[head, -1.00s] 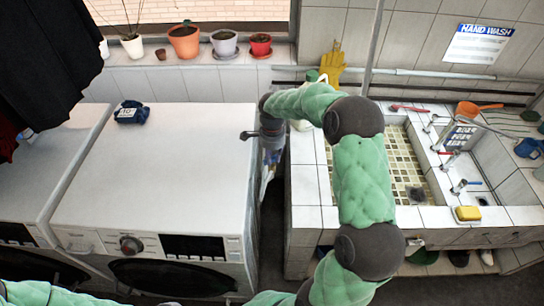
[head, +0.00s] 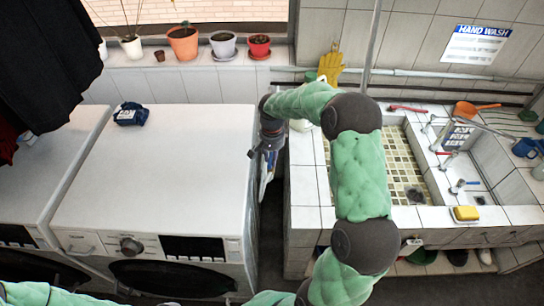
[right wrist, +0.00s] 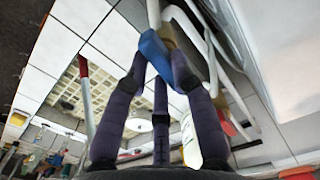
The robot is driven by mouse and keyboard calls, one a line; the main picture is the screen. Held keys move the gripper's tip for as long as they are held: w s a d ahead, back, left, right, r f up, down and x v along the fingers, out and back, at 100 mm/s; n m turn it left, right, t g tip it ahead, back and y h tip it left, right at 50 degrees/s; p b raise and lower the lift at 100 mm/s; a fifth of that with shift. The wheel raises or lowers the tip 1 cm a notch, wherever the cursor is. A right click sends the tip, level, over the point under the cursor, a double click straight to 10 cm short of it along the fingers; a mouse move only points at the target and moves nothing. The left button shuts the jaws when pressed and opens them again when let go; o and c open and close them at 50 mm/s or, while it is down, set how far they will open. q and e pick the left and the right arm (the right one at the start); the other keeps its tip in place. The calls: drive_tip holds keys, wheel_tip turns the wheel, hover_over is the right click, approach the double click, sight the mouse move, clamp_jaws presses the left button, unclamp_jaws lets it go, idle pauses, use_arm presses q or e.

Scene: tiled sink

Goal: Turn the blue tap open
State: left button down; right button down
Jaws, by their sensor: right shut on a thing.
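The blue tap handle (right wrist: 154,50) shows in the right wrist view, on pale pipework. My right gripper (right wrist: 160,78) has its dark fingers closed around the handle, with the tips touching it. In the head view my right gripper (head: 266,148) points down into the gap between the white washing machine and the tiled sink. The tap cannot be made out clearly there, behind the gripper. My left gripper is out of view.
A white washing machine (head: 165,160) stands left of the gripper. The tiled sink (head: 305,190) stands right, with a red-handled brush (head: 407,108) and yellow sponge (head: 466,213) on it. Flowerpots (head: 184,45) line the ledge behind. The gap is narrow.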

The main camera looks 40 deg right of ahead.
drive_tip(key=shift+n, duration=0.8)
drive_tip(key=c, duration=1)
unclamp_jaws()
drive_tip(key=shift+c, duration=0.2)
wheel_tip(320, 180, up, 12)
drive_tip(key=shift+f, duration=0.1)
